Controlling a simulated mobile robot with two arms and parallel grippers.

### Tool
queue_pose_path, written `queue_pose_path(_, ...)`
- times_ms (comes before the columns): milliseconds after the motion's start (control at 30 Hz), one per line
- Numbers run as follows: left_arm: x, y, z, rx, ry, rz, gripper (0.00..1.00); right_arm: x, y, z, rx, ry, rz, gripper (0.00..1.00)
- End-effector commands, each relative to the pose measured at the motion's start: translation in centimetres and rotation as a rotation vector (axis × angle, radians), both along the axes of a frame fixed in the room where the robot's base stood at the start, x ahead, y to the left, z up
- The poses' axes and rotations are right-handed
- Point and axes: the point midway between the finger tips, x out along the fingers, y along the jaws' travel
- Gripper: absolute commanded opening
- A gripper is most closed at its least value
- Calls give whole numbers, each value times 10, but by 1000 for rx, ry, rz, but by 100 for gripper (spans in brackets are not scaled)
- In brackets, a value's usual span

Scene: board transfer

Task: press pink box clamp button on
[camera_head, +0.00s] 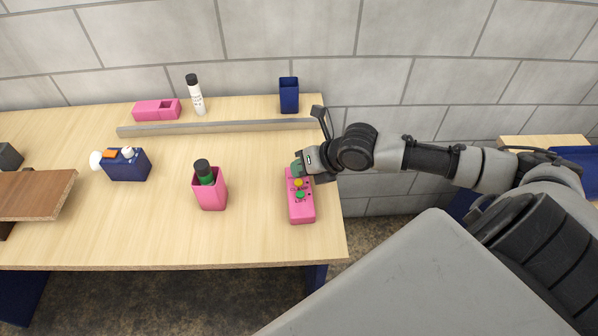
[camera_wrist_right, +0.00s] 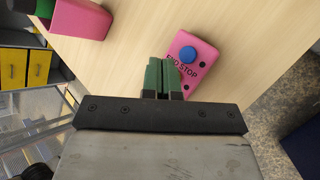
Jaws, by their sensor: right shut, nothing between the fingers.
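The pink button box (camera_head: 302,212) lies flat near the right end of the wooden table. In the head view, a yellow button and a green button show on its top, and my gripper hides its far end. My right gripper (camera_head: 297,168) is over that far end, with its green fingertips shut and empty. In the right wrist view, the shut fingertips (camera_wrist_right: 163,68) overlap the edge of the pink box (camera_wrist_right: 205,60), beside printed lettering and close to a blue button (camera_wrist_right: 187,53). I cannot tell whether they touch the box. My left gripper is not in view.
A pink cup (camera_head: 210,195) holding a green, black-capped bottle stands left of the box. A metal rail (camera_head: 220,127) runs behind. A dark blue holder (camera_head: 130,170), a brown board (camera_head: 35,193) and a blue cup (camera_head: 289,97) also show. The table's right edge is close.

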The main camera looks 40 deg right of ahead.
Motion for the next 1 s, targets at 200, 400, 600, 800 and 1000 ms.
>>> queue_pose_path(200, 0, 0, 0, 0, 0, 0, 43, 0, 0, 0, 0, 0, 0, 0)
queue_pose_path(400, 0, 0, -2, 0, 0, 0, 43, 0, 0, -3, 0, 0, 0, 0)
queue_pose_path(600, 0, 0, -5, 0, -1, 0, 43, 0, 0, -9, -1, -1, 0, 0)
queue_pose_path(800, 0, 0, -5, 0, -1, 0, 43, 0, 0, -9, -1, -1, 0, 0)
queue_pose_path(1000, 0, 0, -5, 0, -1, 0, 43, 0, 0, -9, 0, 0, 0, 0)
